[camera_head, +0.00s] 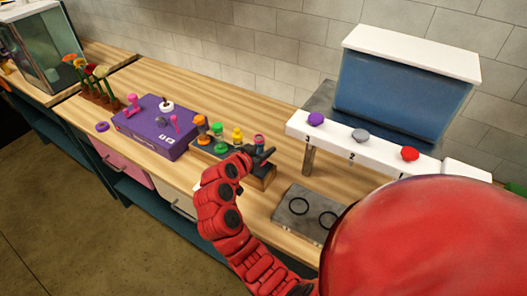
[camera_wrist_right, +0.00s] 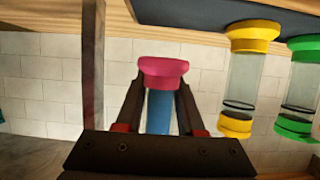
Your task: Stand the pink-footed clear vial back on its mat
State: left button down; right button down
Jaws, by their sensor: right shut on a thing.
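My right gripper (camera_head: 262,156) is shut on the pink-footed vial (camera_head: 258,140), at the right end of the rack of vials. In the right wrist view the pink foot (camera_wrist_right: 163,70) sticks out past the fingers (camera_wrist_right: 158,108), and the body between them looks blue. Beside it stand a yellow-capped vial (camera_wrist_right: 243,80) and a green-capped vial (camera_wrist_right: 300,88), apart from it. I cannot tell whether the held vial touches the rack. A grey mat (camera_head: 290,221) with two black rings lies on the table to the right of the gripper. My left gripper is not in view.
The dark rack (camera_head: 205,148) holds orange, green and yellow vials. A purple box (camera_head: 150,138) stands to its left. A white numbered shelf (camera_head: 335,141) with coloured knobs and a blue tank (camera_head: 400,95) stand at the right. Wood between rack and mat is clear.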

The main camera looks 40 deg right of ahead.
jog(key=shift+w+d, duration=0.2)
jog(key=shift+w, duration=0.1)
jog(key=shift+w+d+f+p, duration=0.1)
jog(key=shift+f+p, duration=0.1)
jog(key=shift+p, duration=0.1)
notch_tip(320, 180, down, 2)
jog(key=shift+f+p, duration=0.2)
jog(key=shift+p, duration=0.45)
jog(key=shift+f, duration=0.3)
jog(key=shift+f, duration=0.1)
jog(key=shift+f+b, duration=0.2)
jog(key=shift+b, duration=0.2)
jog(key=c, duration=0.5)
grip_release()
